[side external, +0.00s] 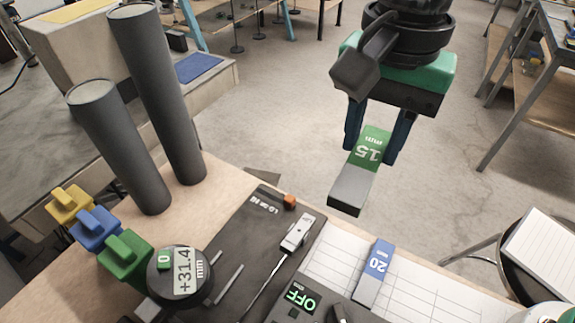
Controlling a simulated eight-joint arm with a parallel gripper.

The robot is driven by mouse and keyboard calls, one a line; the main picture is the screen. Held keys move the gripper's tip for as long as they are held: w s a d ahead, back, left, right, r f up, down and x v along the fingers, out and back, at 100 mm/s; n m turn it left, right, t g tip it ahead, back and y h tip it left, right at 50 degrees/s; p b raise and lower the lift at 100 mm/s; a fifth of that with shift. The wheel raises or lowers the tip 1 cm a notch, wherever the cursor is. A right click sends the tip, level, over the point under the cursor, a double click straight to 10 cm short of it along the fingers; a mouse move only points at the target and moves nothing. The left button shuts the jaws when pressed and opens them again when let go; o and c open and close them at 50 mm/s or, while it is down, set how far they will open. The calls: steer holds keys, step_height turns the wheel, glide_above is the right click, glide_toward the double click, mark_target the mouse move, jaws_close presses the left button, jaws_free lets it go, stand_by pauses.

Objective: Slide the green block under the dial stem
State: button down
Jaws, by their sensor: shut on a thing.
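A green and grey block (352,185) marked 15 mm hangs tilted in my gripper (370,152), whose two dark blue fingers are shut on its green upper end. The grey end points down and toward the viewer, and the block appears clear of the table. The dial (180,278), a dark round gauge reading +31.4 mm, is at the lower left, well away from the block. I cannot clearly make out its stem; grey rods (228,284) show just right of the dial.
A blue block (374,270) marked 20 lies on a lined white sheet (420,290). Two tall dark cylinders (155,95) stand at the left, with yellow, blue and green tabbed pieces (97,228) below. A dark panel carries a metal slider (297,233) and an OFF display (300,301).

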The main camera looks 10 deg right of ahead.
steer(key=w+a+f, duration=0.4)
steer(key=a+f, duration=0.1)
steer(key=a, duration=0.2)
glide_toward(255, 230)
steer(key=shift+d+m, duration=0.1)
steer(key=shift+m, duration=0.2)
steer(key=shift+f, duration=3.45)
steer(key=shift+f, duration=0.15)
jaws_free()
